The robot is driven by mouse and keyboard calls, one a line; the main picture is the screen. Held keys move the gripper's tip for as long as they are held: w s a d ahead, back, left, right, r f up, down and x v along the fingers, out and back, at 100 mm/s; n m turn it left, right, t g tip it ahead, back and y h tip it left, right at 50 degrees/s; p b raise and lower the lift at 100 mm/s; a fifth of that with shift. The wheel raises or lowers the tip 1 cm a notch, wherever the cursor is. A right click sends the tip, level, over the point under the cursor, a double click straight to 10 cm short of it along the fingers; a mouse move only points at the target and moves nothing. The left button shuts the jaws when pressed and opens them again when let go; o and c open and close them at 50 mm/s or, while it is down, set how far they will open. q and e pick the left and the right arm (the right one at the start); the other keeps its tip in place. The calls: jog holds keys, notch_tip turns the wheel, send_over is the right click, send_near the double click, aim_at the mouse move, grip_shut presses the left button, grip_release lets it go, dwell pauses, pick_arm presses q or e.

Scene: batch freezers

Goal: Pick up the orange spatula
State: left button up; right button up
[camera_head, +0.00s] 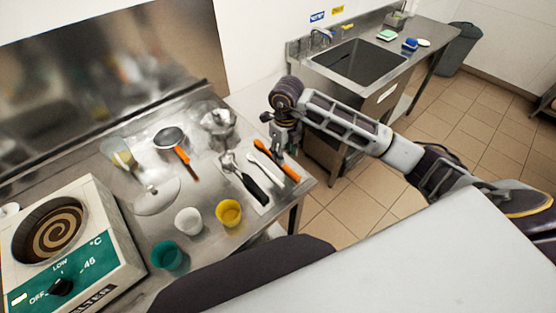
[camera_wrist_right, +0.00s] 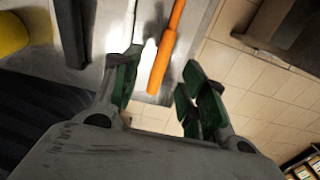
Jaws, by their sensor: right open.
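The orange spatula (camera_head: 290,172) lies near the right end of the steel counter in the head view. My right gripper (camera_head: 284,148) is over it and hides part of its middle. In the right wrist view, the spatula's orange handle (camera_wrist_right: 165,50) runs between the two green-padded fingers of the right gripper (camera_wrist_right: 162,88). The fingers are spread, with gaps beside the handle, and grip nothing. Whether they are level with the handle is hard to tell. My left gripper is not in view.
The counter edge is close on the right; a sink (camera_head: 360,62) is beyond.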

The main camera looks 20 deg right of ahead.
jog(key=shift+f, duration=0.8)
jog(key=shift+f, duration=0.1)
jog(key=shift+d+f+p, duration=0.15)
jog(key=shift+f+p, duration=0.25)
jog(key=shift+f, duration=0.5)
jog(key=shift+d+f+p, duration=0.1)
jog(key=shift+f+p, duration=0.25)
jog(key=shift+f, duration=1.25)
grip_shut()
jog(key=shift+r, duration=0.15)
